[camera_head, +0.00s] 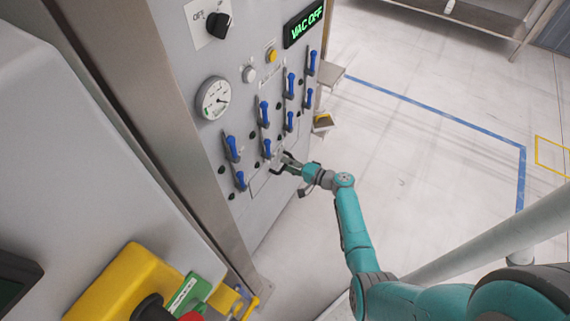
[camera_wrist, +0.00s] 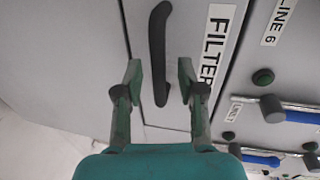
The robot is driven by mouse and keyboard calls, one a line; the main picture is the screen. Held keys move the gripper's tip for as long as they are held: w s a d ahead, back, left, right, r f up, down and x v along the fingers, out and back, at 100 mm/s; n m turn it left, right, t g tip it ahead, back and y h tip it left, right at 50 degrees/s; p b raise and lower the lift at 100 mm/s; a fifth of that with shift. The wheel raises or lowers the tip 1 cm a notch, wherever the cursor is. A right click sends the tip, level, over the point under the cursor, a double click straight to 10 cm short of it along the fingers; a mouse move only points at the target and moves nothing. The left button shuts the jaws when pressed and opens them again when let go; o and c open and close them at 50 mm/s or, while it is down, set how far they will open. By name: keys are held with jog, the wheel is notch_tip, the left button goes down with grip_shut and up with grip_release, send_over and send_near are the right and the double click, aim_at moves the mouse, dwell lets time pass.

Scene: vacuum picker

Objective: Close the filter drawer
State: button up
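The filter drawer (camera_wrist: 195,25) fills the upper middle of the wrist view, a pale grey front with a partly visible "FILTER" label. Its dark bar handle (camera_wrist: 158,45) stands out between my two fingers. My gripper (camera_wrist: 160,75) is open, with one finger on each side of the handle; no finger clearly touches it. In the head view my gripper (camera_head: 287,163) is at the low part of the cabinet front, in front of the drawer (camera_head: 262,186), and hides part of it. I cannot tell how far the drawer stands out.
Several blue-handled valves (camera_head: 265,112) sit on the cabinet just above the drawer; some show close by at the lower right of the wrist view (camera_wrist: 290,114). A gauge (camera_head: 214,98) and a lit "VAC OFF" display (camera_head: 304,25) are higher. The floor (camera_head: 430,150) right of the cabinet is clear.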

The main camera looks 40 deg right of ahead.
jog(key=v, duration=1)
jog(key=shift+s, duration=0.15)
jog(key=s+a+f+n+g+h, duration=0.1)
jog(key=s+a+f+g+h, duration=0.1)
jog(key=s+a+f, duration=0.35)
jog(key=s+a+f+n+g+h, duration=0.1)
jog(key=s+a+f+g, duration=0.15)
jog(key=s+a, duration=0.55)
jog(key=s+a+r+n+h, duration=0.2)
jog(key=s+a, duration=0.4)
jog(key=s+a+r+n+t, duration=0.1)
jog(key=s+r+n, duration=0.2)
jog(key=r, duration=0.7)
jog(key=s+a+r+n+t, duration=0.2)
jog(key=s+r+n, duration=0.1)
jog(key=s+r, duration=0.4)
jog(key=s+a+r+n+t, duration=0.1)
jog(key=s+r+n, duration=0.3)
jog(key=r, duration=0.8)
jog(key=shift+s+a+r+t, duration=0.3)
jog(key=shift+s+a+t, duration=0.1)
jog(key=shift+s, duration=0.3)
